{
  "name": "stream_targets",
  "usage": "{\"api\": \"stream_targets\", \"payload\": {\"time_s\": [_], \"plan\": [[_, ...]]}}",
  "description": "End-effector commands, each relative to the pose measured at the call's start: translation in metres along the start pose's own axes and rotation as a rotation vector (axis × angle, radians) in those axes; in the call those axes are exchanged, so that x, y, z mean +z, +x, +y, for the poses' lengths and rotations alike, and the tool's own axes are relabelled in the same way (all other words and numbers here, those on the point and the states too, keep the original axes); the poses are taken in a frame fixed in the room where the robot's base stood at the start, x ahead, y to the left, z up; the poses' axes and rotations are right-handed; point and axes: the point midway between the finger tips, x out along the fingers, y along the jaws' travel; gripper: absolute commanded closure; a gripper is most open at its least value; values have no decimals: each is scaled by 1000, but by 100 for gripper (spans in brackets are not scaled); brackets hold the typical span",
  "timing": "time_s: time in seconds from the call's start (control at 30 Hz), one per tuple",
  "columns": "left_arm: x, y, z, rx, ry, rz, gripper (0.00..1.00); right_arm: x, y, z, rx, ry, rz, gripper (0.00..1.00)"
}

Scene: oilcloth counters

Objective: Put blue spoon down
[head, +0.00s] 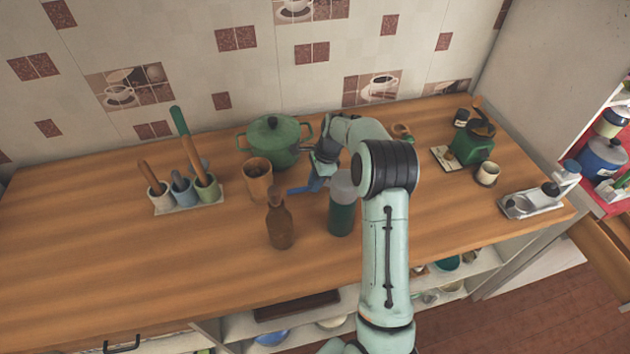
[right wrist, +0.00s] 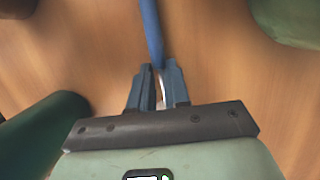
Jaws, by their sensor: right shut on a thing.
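The blue spoon (head: 304,188) shows in the head view as a short blue strip just above or on the wooden counter, between the brown cup and the green bottle. My right gripper (head: 318,170) is at its right end. In the right wrist view the jaws (right wrist: 158,88) are shut on the spoon's blue handle (right wrist: 151,30), which runs away from the fingertips toward the top edge. The far end of the spoon is out of that view. I cannot tell whether the spoon touches the counter. My left gripper is not in view.
A green pot (head: 272,143) stands behind the gripper, and a brown cup (head: 258,180) to its left. A brown bottle (head: 279,222) and a green bottle (head: 341,215) stand in front. A utensil holder (head: 190,205) is farther left. The counter's left front (head: 120,260) is clear.

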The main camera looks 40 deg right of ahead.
Motion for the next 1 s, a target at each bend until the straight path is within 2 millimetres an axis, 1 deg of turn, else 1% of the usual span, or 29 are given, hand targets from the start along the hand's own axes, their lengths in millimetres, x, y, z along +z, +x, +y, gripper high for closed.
{"api": "stream_targets", "payload": {"time_s": [0.23, 0.27, 0.3, 0.33, 0.6, 0.73, 0.87, 1.0], "plan": [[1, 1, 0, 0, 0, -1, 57, -1, 3, 0, 1, 0, 0, 100], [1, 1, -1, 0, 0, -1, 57, -1, 3, 0, 1, 0, 0, 80], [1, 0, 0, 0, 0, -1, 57, -1, 3, 0, 0, 0, 0, 67], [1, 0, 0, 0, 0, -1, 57, -1, 3, 0, 0, 0, 0, 58], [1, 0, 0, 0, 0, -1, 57, -1, 2, 0, 0, 0, 0, 58], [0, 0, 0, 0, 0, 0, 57, 0, -5, -1, -3, -1, 0, 58], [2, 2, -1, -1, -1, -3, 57, 0, -25, -1, -5, -1, 1, 58], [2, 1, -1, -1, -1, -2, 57, 0, -57, -1, -7, -1, 0, 58]]}}
